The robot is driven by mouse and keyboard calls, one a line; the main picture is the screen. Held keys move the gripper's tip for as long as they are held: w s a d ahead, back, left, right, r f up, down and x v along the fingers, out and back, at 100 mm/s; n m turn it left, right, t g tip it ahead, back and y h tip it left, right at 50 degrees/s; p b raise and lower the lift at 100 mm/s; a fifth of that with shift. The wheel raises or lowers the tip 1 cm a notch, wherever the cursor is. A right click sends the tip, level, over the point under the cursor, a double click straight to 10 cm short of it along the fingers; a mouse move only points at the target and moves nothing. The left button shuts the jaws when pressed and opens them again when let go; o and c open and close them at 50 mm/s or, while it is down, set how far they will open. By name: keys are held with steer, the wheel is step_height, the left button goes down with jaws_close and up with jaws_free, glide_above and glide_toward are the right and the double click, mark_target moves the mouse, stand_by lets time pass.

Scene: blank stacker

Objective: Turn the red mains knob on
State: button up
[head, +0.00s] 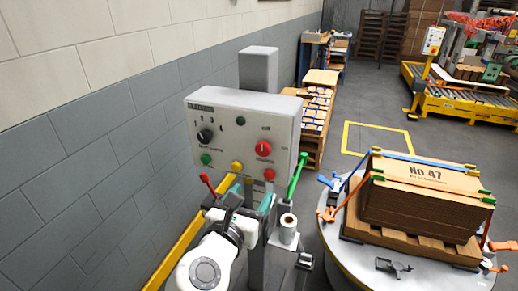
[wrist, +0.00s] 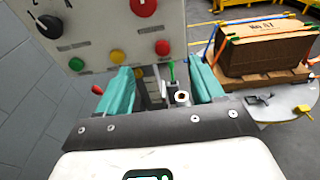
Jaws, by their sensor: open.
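The red mains knob (head: 264,149) is on the right half of a grey control panel (head: 222,127). A light pointer line on it stands roughly upright, and small lettering lies around it. In the wrist view the knob (wrist: 143,5) is cut by the top edge. My gripper (head: 252,198) is below the panel in the head view, in front of its lower edge. Its teal fingers are wide apart in the wrist view (wrist: 160,84), with nothing between them. The knob is above the fingers and apart from them.
The panel also bears a black selector knob (head: 206,136) and green (head: 206,159), yellow (head: 237,167) and red (head: 269,174) buttons. Red (head: 206,180) and green (head: 297,172) levers stand beside my gripper. A wall is left; a strapped carton stack (head: 425,190) is right.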

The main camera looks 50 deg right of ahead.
mark_target(262, 153)
step_height(262, 153, up, 4)
steer(key=w+a+n+h, duration=0.1)
steer(key=n+h, duration=0.1)
steer(key=p+x, duration=0.1)
steer(key=x, duration=0.9)
steer(key=shift+w+d, duration=0.15)
steer(key=shift+w, duration=0.1)
steer(key=c, duration=1.1)
